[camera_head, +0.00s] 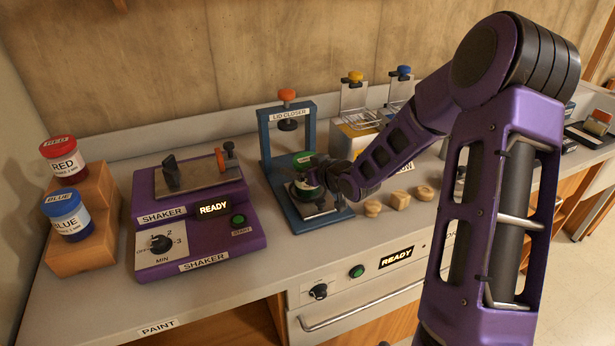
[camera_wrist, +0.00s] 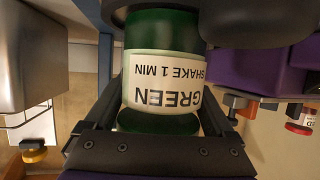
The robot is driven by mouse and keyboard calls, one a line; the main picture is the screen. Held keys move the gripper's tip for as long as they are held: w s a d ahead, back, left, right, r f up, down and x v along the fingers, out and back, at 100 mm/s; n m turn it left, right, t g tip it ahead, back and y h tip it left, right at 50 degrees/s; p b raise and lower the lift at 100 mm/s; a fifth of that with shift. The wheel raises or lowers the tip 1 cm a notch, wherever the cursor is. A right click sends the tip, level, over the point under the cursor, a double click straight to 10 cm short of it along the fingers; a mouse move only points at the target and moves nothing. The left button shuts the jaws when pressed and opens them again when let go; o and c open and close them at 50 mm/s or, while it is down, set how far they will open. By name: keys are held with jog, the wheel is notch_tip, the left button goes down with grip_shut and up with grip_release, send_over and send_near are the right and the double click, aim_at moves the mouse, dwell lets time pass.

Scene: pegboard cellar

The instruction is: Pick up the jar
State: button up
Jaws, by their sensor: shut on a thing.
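The green jar (camera_head: 304,158) stands upright at the blue lid closer (camera_head: 266,146), over its metal plate; I cannot tell if it touches the plate. My gripper (camera_head: 318,180) reaches it from the right and is shut on it, hiding part of its side. In the wrist view the green jar (camera_wrist: 165,28) sits between my gripper's fingers (camera_wrist: 160,112). Its white label reads GREEN, SHAKE 1 MIN, upside down in that view. A red jar (camera_head: 63,158) and a blue jar (camera_head: 67,212) stand on a wooden step block at the left.
A purple shaker (camera_head: 190,235) with a READY display stands left of the lid closer. Several small wooden pieces (camera_head: 400,199) lie right of it on the grey counter (camera_head: 110,307). Wire baskets with yellow and blue knobs (camera_head: 355,77) stand behind my arm.

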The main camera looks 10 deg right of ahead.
notch_tip(320, 180, up, 10)
jog(key=p, duration=0.2)
jog(key=shift+p, duration=0.35)
jog(key=s+a, duration=0.1)
jog(key=s, duration=0.7)
jog(key=shift+f, duration=0.3)
jog(key=w+a+r+n+g+y, duration=0.1)
jog(key=w+a+r, duration=0.1)
jog(key=a, duration=0.3)
jog(key=w+a+r+n+g+y, duration=0.1)
jog(key=w+a+r+n+y, duration=0.1)
jog(key=a, duration=0.3)
jog(key=w+a+r+n+g+y+p, duration=0.1)
jog(key=w+a+r, duration=0.1)
jog(key=a, duration=0.3)
jog(key=shift+w+r+n+y, duration=0.1)
jog(key=shift+w+n+y, duration=0.2)
jog(key=shift+w+y, duration=0.1)
grip_shut()
jog(key=w+a+r+n+g+y, duration=0.2)
jog(key=a+n+g, duration=0.15)
jog(key=a, duration=0.95)
jog(key=f, duration=0.3)
jog(key=f+b, duration=0.1)
jog(key=f, duration=0.2)
jog(key=a+f+b, duration=0.1)
jog(key=f, duration=0.2)
jog(key=shift+w+f, duration=0.15)
jog(key=shift+f, duration=0.25)
jog(key=shift+f, duration=0.1)
